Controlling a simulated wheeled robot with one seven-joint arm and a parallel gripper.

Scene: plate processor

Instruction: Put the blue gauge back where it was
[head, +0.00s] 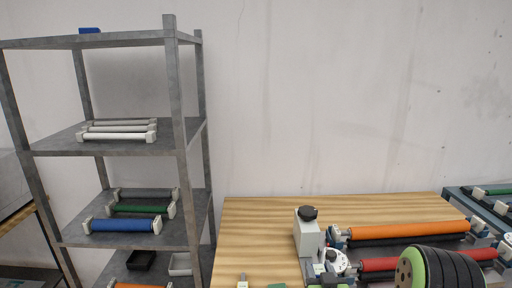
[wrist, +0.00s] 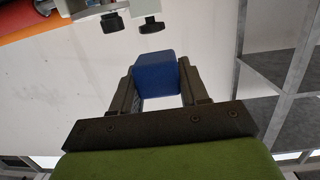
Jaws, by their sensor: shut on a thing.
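The blue gauge (wrist: 156,72) is a small blue block with a square face, seen in the wrist view. My gripper (wrist: 157,82) is shut on it, with one dark finger on each side. In the wrist view it is held in the air with white wall behind it. My gripper and the held gauge do not show in the head view. Another small blue object (head: 89,30) lies on the top board of the grey shelf rack (head: 100,41); what it is cannot be told.
The rack's lower boards hold white rollers (head: 120,135), a blue roller (head: 124,225), a green roller and small trays. A wooden table (head: 250,225) stands right of it, with a machine bearing an orange roller (head: 405,231) and a red roller. The table's back left is bare.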

